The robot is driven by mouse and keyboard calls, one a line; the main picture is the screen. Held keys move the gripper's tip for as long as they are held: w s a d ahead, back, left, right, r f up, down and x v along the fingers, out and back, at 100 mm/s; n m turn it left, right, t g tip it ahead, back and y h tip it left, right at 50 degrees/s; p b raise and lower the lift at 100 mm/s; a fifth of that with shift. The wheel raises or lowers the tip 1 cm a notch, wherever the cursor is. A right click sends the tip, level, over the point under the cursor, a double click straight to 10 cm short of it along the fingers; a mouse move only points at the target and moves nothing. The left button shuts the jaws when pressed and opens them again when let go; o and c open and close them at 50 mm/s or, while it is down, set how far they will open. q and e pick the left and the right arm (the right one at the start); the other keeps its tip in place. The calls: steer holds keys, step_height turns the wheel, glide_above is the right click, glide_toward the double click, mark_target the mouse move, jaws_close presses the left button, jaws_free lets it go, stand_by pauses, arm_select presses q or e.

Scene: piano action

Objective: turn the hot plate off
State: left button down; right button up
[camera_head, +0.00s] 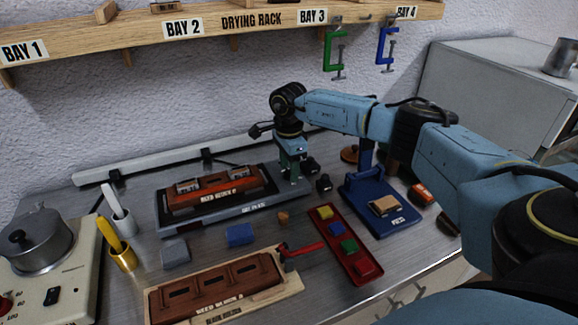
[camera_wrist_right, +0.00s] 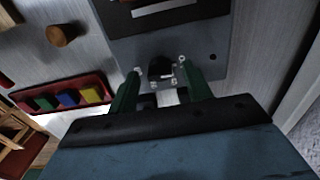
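A long grey plate (camera_head: 222,212) lies at the back of the bench. Its small front label looks like "HOT PLATE" but is blurred. A red-brown block (camera_head: 215,192) sits on it. My right gripper (camera_head: 293,178) points down over the plate's right end. In the right wrist view, my right gripper (camera_wrist_right: 160,70) has its green fingers apart, with a small black knob (camera_wrist_right: 161,68) on the grey plate (camera_wrist_right: 205,48) showing between the tips. I cannot tell whether they touch it. The knob's setting is unclear. My left gripper is out of view.
At left, a cream unit (camera_head: 75,282) with a black switch carries a lidded pot (camera_head: 36,240). In front stand a wooden block holder (camera_head: 225,290), a red tray (camera_head: 345,245) of coloured pieces and a blue stand (camera_head: 378,205). A rack (camera_head: 225,22) hangs above.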

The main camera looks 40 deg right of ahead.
steer(key=shift+r, duration=0.1)
step_height(320, 180, up, 13)
steer(key=shift+p, duration=0.3)
stand_by(0.8)
